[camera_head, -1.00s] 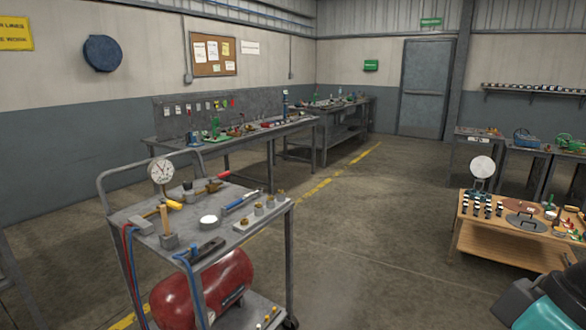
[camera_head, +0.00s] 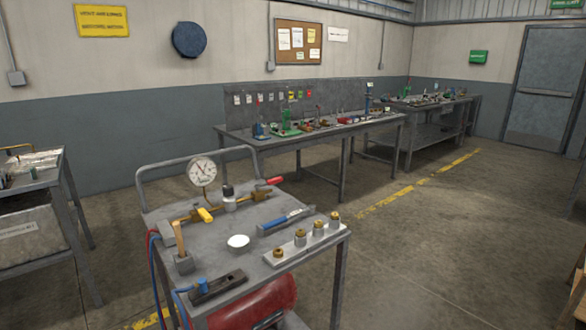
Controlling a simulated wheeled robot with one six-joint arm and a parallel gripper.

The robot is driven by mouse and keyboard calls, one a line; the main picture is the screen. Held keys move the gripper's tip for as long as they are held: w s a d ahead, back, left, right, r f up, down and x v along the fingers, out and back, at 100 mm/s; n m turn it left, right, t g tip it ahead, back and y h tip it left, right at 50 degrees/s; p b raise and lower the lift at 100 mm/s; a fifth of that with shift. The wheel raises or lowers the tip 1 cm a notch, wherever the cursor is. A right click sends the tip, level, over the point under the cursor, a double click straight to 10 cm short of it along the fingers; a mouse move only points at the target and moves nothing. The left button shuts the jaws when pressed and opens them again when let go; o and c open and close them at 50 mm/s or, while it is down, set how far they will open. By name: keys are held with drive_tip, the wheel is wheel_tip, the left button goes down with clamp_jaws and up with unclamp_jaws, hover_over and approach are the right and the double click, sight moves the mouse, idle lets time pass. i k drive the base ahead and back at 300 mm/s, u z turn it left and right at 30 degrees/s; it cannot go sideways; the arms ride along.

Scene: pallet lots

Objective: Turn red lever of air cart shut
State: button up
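The air cart (camera_head: 207,259) stands in the lower middle of the head view, a grey wheeled cart with a push rail at its far left end. The red lever (camera_head: 269,183) shows at the back of its top, beside a brass valve (camera_head: 258,197). The lever looks roughly level, slanting up to the right; I cannot tell its valve position for sure. A yellow lever (camera_head: 205,215) sits on the brass line farther left. A round white gauge (camera_head: 202,171) stands at the back left. My gripper is not in view.
A red tank (camera_head: 255,305) sits below. A long workbench (camera_head: 320,135) stands behind. Open floor lies right of the cart.

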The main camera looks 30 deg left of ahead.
sight(275, 181)
drive_tip(key=i, duration=2.6)
drive_tip(key=u, duration=2.4)
drive_tip(key=i, duration=0.5)
